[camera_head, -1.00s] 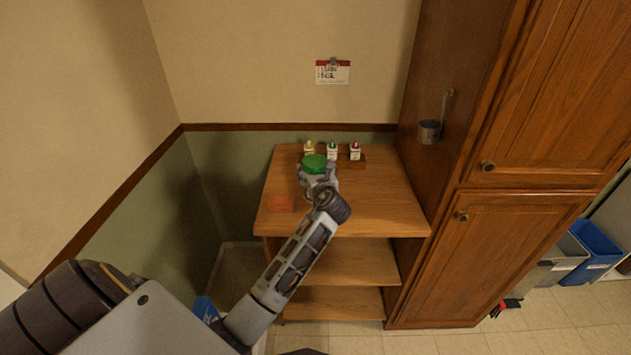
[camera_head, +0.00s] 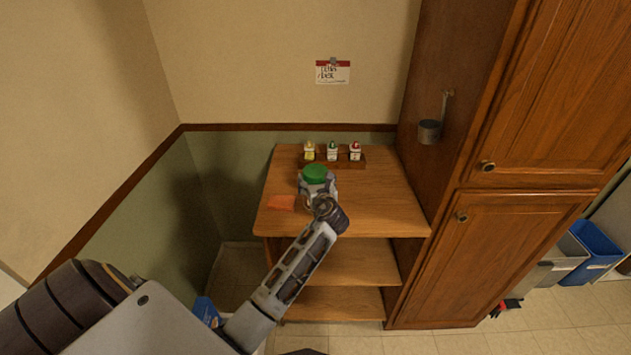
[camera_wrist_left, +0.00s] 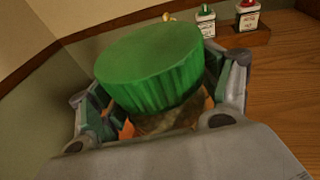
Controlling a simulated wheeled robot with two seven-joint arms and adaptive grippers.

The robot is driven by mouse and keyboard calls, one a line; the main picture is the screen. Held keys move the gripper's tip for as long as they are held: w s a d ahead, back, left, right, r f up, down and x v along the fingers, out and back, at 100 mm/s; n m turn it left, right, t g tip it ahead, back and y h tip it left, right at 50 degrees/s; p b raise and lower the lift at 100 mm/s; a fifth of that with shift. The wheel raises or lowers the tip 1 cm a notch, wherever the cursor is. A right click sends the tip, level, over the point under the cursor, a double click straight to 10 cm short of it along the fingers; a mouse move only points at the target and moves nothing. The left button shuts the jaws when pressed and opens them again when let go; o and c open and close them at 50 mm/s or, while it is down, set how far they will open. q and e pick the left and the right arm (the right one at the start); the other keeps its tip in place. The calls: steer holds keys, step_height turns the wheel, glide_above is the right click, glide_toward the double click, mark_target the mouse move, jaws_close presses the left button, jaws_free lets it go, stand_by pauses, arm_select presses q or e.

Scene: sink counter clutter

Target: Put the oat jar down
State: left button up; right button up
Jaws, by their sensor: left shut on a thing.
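The oat jar has a green ribbed lid (camera_head: 315,172), which fills the middle of the left wrist view (camera_wrist_left: 152,68). My left gripper (camera_head: 318,187) is shut around the jar body, with a finger on each side below the lid. The jar looks upright, over the wooden shelf top (camera_head: 375,205). The gripper hides most of its body and its base, so I cannot tell whether it touches the wood. My right gripper is not in view.
Several small bottles (camera_head: 332,151) stand in a wooden rack at the back of the shelf top. An orange-red flat square (camera_head: 281,203) lies at the left front. A tall wooden cabinet (camera_head: 480,165) with a hanging metal cup (camera_head: 429,131) borders the right. The right half of the top is clear.

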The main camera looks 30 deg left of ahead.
arm_select(q)
steer(key=o, duration=1.4)
steer(key=shift+s, duration=0.1)
steer(key=b+v, duration=0.1)
steer(key=v, duration=1.1)
steer(key=shift+r, duration=0.15)
